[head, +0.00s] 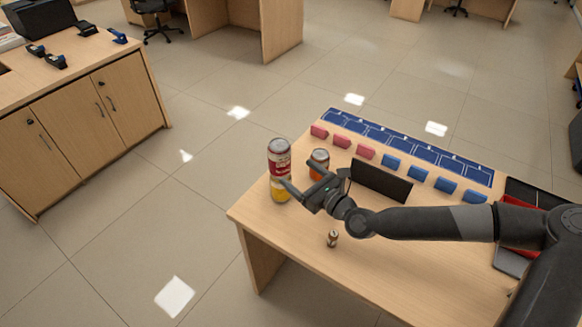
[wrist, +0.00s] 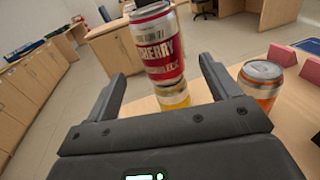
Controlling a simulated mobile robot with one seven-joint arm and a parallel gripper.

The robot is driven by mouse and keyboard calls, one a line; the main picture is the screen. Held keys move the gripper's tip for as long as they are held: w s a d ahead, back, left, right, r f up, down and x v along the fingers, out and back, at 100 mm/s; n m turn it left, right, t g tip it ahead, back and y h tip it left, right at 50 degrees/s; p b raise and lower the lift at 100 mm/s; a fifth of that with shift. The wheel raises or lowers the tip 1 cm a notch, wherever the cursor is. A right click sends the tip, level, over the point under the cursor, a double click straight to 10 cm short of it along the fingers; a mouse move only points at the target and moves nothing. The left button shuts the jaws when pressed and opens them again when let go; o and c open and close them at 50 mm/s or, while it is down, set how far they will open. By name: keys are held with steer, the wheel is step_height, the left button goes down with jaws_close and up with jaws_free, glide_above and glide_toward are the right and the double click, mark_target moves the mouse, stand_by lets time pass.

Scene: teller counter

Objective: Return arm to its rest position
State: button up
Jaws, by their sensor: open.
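My gripper (head: 299,173) is open and empty above the left end of the wooden counter (head: 290,235). In the wrist view its two fingers (wrist: 161,69) are spread wide, with a red-and-silver cherry can (wrist: 158,45) seen between them. That can (head: 279,157) stands on top of a yellow can (head: 280,191), which also shows in the wrist view (wrist: 174,98). The fingers look apart from both cans; the exact gap is hard to tell. My arm reaches in from the right across the counter.
A dark upright panel (head: 381,181) is close to my wrist. Pink blocks (head: 342,141) and blue blocks (head: 418,174) line the back before a blue strip (head: 400,141).

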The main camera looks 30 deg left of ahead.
steer(key=shift+s+d, duration=0.15)
steer(key=shift+d, duration=0.5)
steer(key=w+d+f+n+g+h, duration=0.2)
steer(key=d+f+n+h, duration=0.5)
steer(key=n, duration=0.4)
steer(key=w+d+r+n+t+h, duration=0.1)
steer(key=d+r+n+h, duration=0.35)
steer(key=d, duration=0.65)
steer(key=w+d+r+n+t+h, duration=0.25)
steer(key=d+r+h, duration=0.3)
steer(key=d, duration=0.55)
steer(key=s+d+r+n, duration=0.2)
steer(key=s+d+r, duration=1.3)
steer(key=s, duration=0.4)
steer(key=shift+s+r+n+h, duration=0.3)
steer(key=shift+r+n, duration=0.1)
steer(key=shift+r, duration=0.45)
